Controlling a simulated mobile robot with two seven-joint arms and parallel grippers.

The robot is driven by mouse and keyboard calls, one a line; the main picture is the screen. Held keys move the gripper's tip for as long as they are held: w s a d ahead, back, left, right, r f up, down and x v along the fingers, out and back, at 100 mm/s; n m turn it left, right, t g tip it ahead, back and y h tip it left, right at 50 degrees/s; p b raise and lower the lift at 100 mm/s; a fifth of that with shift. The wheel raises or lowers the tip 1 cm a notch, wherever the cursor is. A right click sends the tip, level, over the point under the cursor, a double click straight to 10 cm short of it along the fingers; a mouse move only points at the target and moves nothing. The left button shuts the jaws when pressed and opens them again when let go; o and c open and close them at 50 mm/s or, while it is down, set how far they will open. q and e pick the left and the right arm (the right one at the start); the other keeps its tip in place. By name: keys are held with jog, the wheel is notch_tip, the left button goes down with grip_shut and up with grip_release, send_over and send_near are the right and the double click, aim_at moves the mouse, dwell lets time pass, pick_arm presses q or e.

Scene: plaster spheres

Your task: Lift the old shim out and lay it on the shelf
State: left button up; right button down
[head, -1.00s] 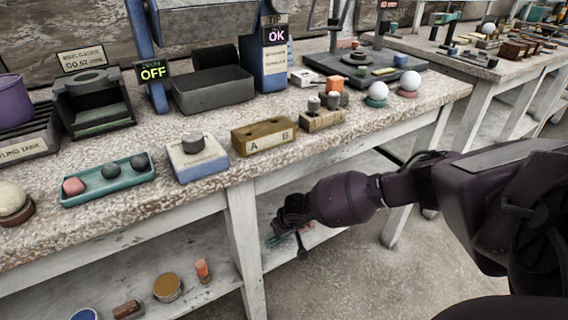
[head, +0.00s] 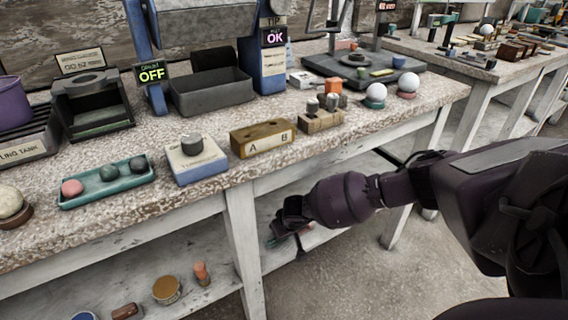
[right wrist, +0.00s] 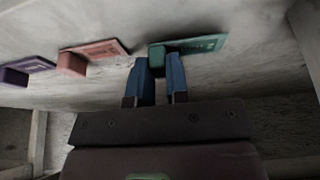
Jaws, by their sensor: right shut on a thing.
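My right gripper (right wrist: 161,82) has blue fingers closed around the near end of a green block with a flat labelled plate (right wrist: 200,44) on the pale lower shelf. I cannot tell whether this green piece is the old shim. In the head view my right gripper (head: 282,234) reaches in under the bench top, and a small bit of green shows at its tip. The lower shelf (head: 215,292) is pale, worn wood. My left gripper is not in view.
A pink block with a plate (right wrist: 95,54) and a purple one (right wrist: 22,70) lie in a row left of the green one. On the shelf's left part stand a yellow-topped tin (head: 167,289) and an orange cylinder (head: 201,273). The bench's front leg (head: 244,250) stands left of my gripper.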

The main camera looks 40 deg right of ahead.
pick_arm(q)
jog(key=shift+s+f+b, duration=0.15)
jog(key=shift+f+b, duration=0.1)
jog(key=shift+b, duration=0.15)
pick_arm(e)
jog(key=shift+f, duration=0.8)
jog(key=c, duration=1)
grip_release()
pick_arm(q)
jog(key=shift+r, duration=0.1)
pick_arm(e)
jog(key=shift+r, duration=0.2)
jog(key=shift+r+p, duration=0.6)
jog(key=shift+r, duration=0.45)
jog(key=shift+r+p, duration=0.4)
jog(key=shift+r, duration=0.45)
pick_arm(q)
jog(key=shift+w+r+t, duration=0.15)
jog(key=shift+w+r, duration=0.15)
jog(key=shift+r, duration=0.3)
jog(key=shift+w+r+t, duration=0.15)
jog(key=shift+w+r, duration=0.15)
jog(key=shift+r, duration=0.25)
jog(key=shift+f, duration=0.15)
